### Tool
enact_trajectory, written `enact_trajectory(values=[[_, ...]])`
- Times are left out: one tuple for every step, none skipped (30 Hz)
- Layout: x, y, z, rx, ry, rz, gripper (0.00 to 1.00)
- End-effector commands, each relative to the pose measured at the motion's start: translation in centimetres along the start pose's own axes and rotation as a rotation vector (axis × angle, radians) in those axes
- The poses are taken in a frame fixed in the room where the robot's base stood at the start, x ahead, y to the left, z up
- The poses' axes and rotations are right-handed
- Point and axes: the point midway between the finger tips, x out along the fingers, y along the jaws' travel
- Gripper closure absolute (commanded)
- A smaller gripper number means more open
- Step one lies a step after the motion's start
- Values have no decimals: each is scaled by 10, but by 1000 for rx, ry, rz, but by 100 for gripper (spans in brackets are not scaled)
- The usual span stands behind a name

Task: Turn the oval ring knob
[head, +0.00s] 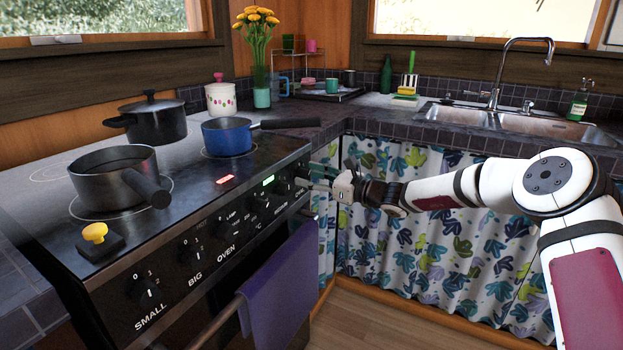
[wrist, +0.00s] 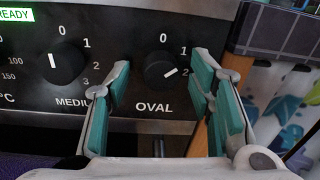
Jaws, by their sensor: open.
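The oval ring knob (wrist: 158,69) is a round black knob above the printed word OVAL in the wrist view. Its white mark points right and slightly up, close to the 2. My gripper (wrist: 159,76) is open, with one teal-padded finger on each side of the knob. I cannot tell whether either finger touches it. In the head view my gripper (head: 322,180) is at the right end of the stove's front panel. There the knob is largely hidden by it.
The medium knob (wrist: 60,65) is left of my gripper, its mark pointing up. A purple towel (head: 281,290) hangs on the oven rail below. A blue saucepan (head: 228,137) and grey pot (head: 115,178) stand on the stove. The patterned curtain (head: 440,235) is to the right.

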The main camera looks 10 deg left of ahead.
Motion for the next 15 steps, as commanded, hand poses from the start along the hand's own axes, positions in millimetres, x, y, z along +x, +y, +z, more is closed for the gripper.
enact_trajectory(values=[[0,0,0,0,0,0,51],[0,0,0,0,0,0,51],[0,0,0,0,0,0,51],[0,0,0,0,0,0,54],[0,0,0,0,0,0,60],[0,0,0,0,0,0,69],[0,0,0,0,0,0,76],[0,0,0,0,0,0,83],[0,0,0,0,0,0,92],[0,0,0,0,0,0,99],[0,0,0,0,0,0,100],[0,0,0,0,0,0,99],[0,0,0,-1,0,0,99],[0,0,0,-1,0,0,99],[0,0,0,-3,0,1,99]])
